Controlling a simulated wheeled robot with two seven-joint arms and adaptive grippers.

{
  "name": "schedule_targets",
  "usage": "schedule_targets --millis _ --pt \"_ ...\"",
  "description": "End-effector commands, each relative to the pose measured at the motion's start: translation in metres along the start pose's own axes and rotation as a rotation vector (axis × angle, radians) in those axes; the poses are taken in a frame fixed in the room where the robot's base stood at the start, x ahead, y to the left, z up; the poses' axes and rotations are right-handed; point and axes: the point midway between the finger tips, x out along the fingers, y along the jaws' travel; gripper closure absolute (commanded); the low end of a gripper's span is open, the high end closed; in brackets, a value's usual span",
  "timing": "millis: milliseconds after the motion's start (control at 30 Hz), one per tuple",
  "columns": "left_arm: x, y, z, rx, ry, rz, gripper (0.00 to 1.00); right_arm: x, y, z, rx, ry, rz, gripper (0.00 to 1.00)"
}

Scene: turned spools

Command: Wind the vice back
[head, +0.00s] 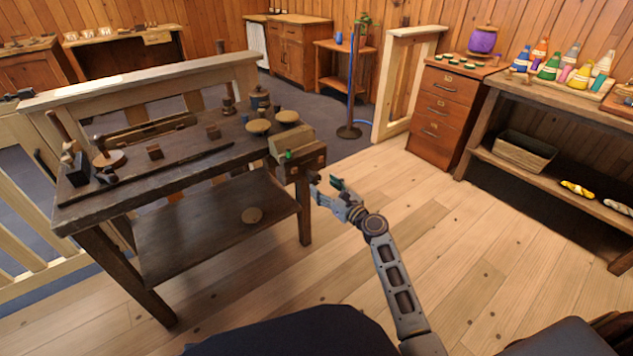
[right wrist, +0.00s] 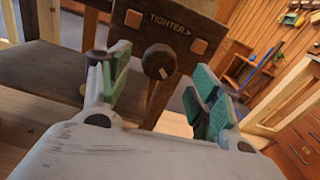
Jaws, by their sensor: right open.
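The wooden vice (head: 302,163) is on the right end of the dark workbench (head: 160,172). In the right wrist view its front jaw (right wrist: 200,22) is marked "TIGHTER" with an arrow to the right. A dark round knob (right wrist: 158,62) sits in front of the jaw, with a brown bar running down below it. A small green thing (head: 288,155) shows at the vice's top. My right gripper (head: 328,190) is open just in front of the vice. Its green-padded fingers stand either side of the knob, not visibly touching it. My left gripper is out of view.
A drawer cabinet (head: 445,110) and a shelf with several coloured bottles (head: 550,68) stand at the right. The plank floor between is clear.

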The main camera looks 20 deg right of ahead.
Motion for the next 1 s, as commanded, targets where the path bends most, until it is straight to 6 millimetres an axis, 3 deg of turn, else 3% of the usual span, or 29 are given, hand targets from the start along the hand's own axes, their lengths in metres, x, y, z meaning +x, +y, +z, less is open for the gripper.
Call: schedule_targets --millis 500,1000 --pt "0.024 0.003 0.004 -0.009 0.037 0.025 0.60 0.043 0.000 -0.001 -0.001 0.000 0.000 0.37" --pt "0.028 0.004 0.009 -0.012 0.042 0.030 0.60 0.051 0.000 0.000 -0.001 0.001 0.000 0.37"
